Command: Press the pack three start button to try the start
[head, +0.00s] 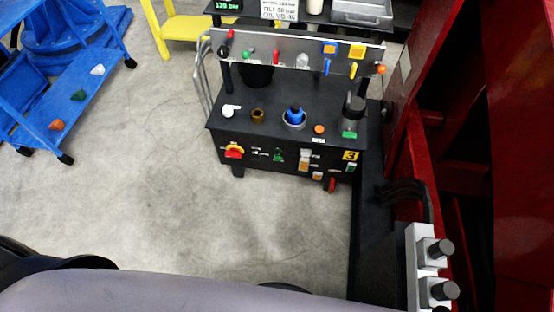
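A dark power-pack cart (265,172) stands in the upper middle of the head view, with controls along its front face. A yellow plate marked 3 (350,156) sits at the right end of that face. A small green control (350,168) shows just below the plate; its lettering is too small to read, so I cannot tell if it is the start button. Another green control (279,155) sits mid-face. A red knob on yellow (234,152) is at the left end. Neither of my grippers is in view.
A tall red machine frame (410,155) stands close on the cart's right. A grey block with black knobs (424,260) is at lower right. A blue wheeled stand (75,105) is at left. The concrete floor (140,200) before the cart is clear.

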